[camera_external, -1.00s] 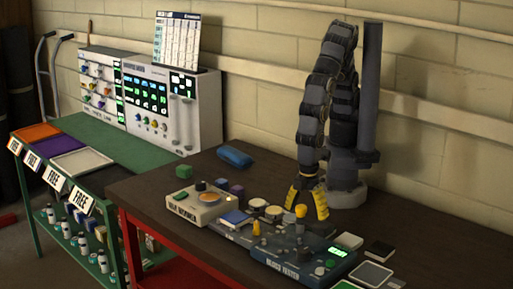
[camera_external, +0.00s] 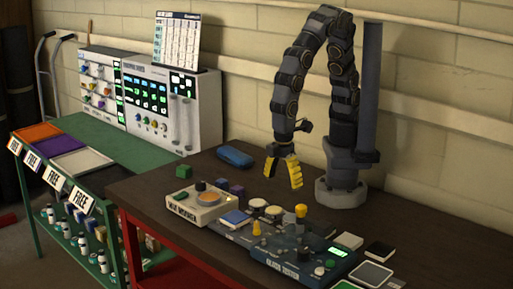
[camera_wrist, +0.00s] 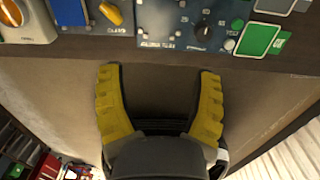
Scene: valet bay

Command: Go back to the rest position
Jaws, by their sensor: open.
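My gripper (camera_external: 283,178) has yellow fingers and hangs pointing down above the dark table (camera_external: 330,218), behind the row of devices. Its fingers are apart with nothing between them. In the wrist view my gripper (camera_wrist: 158,72) also shows two separated yellow fingers with an empty gap. My arm arches up from its base and bends down to the gripper on the left.
A blue tester panel (camera_external: 300,258) with knobs and a white warmer box (camera_external: 200,204) stand in front of the gripper. A blue pouch (camera_external: 235,157) and a green block (camera_external: 184,171) lie to the left. The wall is close behind.

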